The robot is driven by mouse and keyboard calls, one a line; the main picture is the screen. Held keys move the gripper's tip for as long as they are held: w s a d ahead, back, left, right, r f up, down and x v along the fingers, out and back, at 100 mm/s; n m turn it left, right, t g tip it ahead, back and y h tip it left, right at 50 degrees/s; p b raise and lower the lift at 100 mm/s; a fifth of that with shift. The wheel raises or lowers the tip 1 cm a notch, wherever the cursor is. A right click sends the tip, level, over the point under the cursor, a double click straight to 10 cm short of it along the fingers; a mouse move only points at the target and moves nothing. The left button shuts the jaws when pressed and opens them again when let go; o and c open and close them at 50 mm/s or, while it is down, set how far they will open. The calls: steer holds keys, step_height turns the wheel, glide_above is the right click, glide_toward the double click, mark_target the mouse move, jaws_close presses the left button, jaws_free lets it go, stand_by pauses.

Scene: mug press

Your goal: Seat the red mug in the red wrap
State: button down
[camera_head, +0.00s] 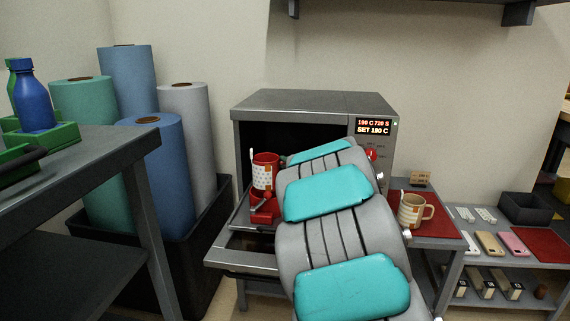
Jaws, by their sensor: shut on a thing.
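The red mug (265,162), with a pale patterned patch on its side, stands upright or nearly so at the front left of the grey press oven's opening. Red parts (264,213), which look like the red wrap, show just below it above the pulled-out tray. I cannot tell whether the mug is inside the wrap or just above it. My grey and teal arm reaches up to the oven and covers the area right of the mug. My gripper is hidden behind the arm, so its hold on the mug cannot be seen.
The oven (300,103) has a lit display and an open drawer (240,258). A tan mug (410,211) stands on a red mat (447,229) to the right. Phones lie on a shelf further right. Tall rolls in a black bin (178,270) and a dark table (80,165) are left.

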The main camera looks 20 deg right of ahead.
steer(key=shift+f, duration=0.15)
steer(key=shift+f+b, duration=1.55)
steer(key=shift+f, duration=0.3)
steer(key=c, duration=0.8)
jaws_free()
steer(key=shift+c, duration=0.2)
